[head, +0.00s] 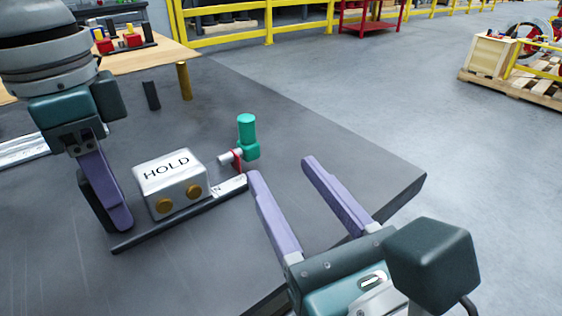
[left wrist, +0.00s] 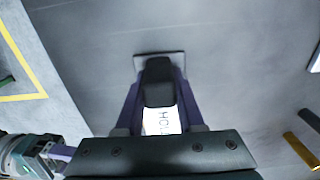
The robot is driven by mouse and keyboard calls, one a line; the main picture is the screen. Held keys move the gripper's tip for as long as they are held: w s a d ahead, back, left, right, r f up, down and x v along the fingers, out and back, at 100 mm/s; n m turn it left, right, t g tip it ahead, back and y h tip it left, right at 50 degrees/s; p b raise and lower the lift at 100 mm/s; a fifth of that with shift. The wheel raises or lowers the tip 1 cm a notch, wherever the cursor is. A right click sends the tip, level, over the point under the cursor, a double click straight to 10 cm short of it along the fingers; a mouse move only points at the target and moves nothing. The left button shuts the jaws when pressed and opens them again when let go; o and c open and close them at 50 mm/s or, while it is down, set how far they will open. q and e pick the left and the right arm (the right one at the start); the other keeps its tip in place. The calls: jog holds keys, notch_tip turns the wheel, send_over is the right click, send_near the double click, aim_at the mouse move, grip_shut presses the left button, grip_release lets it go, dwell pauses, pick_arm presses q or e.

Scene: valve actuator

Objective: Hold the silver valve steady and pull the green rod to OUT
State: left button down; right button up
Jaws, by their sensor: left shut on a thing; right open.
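The silver valve (head: 170,183), a block marked HOLD with two brass discs on its front, sits on a dark rail on the table. My left gripper (head: 120,218) is shut at its left end; in the left wrist view the white HOLD face (left wrist: 160,121) shows between the fingers, partly hidden. The green rod (head: 248,135) stands upright right of the valve, beside a red part (head: 236,160) and a short silver bar. My right gripper (head: 281,168) is open and empty. Its fingers point toward the green rod from the near right, apart from it in the picture.
The dark table (head: 310,130) is clear behind the green rod; its right corner lies beyond my right gripper. A small dark block (head: 151,96) stands behind the valve. A wooden table (head: 150,58) with coloured parts, yellow railings and a pallet are further off.

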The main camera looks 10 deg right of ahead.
pick_arm(q)
jog(key=shift+c, duration=2.2)
grip_release()
